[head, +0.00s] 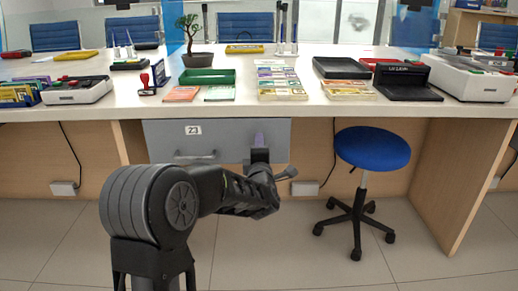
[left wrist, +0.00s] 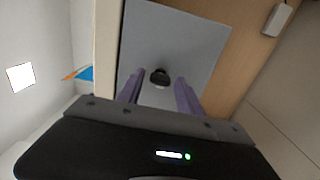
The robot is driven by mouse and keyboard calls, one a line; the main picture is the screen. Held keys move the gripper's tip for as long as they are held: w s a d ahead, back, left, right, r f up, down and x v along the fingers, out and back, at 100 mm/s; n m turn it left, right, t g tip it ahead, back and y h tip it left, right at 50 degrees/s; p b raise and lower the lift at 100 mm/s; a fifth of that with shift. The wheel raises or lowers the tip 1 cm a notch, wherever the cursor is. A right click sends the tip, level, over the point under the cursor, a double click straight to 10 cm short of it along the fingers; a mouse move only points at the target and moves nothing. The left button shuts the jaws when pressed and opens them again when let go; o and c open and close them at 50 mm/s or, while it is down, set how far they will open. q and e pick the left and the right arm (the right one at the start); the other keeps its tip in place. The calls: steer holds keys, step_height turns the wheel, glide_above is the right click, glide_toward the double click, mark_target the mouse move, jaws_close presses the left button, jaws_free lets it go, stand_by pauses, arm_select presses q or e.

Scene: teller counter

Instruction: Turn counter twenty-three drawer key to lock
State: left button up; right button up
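The grey counter drawer (head: 215,133) carries a label reading 23 (head: 193,130) and has a bar handle (head: 195,155). It appears closed under the counter. The drawer front (left wrist: 195,40) also fills the middle of the left wrist view. A small dark key head (left wrist: 160,77) shows on it. My left gripper (head: 259,140) is in front of the drawer's right part and hides the key in the head view. In the left wrist view its two purple fingers (left wrist: 158,92) are apart, one on each side of the key, with gaps visible. My right gripper is in neither view.
The counter top (head: 130,103) overhangs just above the drawer. It bears a green tray (head: 208,77), papers and stamps. A blue stool (head: 372,149) stands to the right of the drawer.

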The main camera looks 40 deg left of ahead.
arm_select(q)
steer(key=shift+o, duration=0.6)
steer(key=p+v, duration=0.1)
steer(key=v, duration=0.7)
steer(key=shift+p, duration=0.4)
